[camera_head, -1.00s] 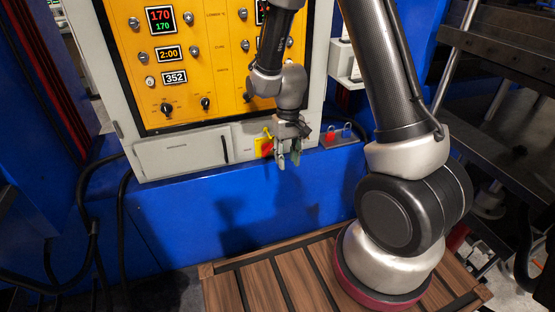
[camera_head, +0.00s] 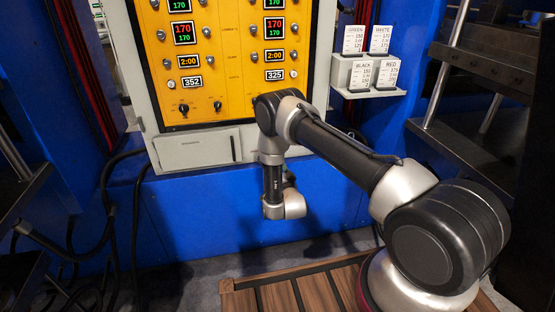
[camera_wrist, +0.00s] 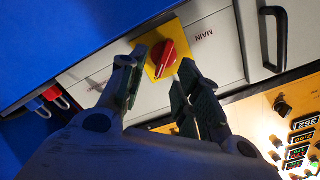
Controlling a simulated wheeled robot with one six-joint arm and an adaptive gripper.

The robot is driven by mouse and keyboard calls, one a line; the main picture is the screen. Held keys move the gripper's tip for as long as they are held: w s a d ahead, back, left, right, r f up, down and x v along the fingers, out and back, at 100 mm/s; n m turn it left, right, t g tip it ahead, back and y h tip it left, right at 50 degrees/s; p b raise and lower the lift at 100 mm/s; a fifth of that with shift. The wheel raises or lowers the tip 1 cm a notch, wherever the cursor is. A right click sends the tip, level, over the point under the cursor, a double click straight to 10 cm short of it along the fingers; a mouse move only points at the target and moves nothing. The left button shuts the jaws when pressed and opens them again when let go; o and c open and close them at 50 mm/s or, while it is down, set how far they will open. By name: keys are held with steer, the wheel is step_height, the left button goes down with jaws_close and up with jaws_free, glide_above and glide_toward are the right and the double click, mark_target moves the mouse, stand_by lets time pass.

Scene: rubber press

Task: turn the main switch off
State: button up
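The main switch is a red rotary knob (camera_wrist: 166,57) on a yellow plate (camera_wrist: 152,38), with the word MAIN printed beside it in the wrist view. The plate is on a light grey panel. My gripper (camera_wrist: 158,68) is open and faces the switch. One finger is to the left of the knob and the other is to its lower right. Both fingers look apart from the knob, though the exact depth gap cannot be told. In the head view my arm hides the switch and the gripper fingers.
The yellow control panel (camera_head: 228,80) with lit displays is above the grey strip, which has a dark door handle (camera_wrist: 276,38). Red padlocks (camera_wrist: 51,94) hang near the switch. A card rack (camera_head: 352,93) is at the right. A wooden platform (camera_head: 245,298) lies below.

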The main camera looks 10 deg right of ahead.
steer(key=w+r, duration=0.1)
steer(key=w, duration=0.7)
jaws_close()
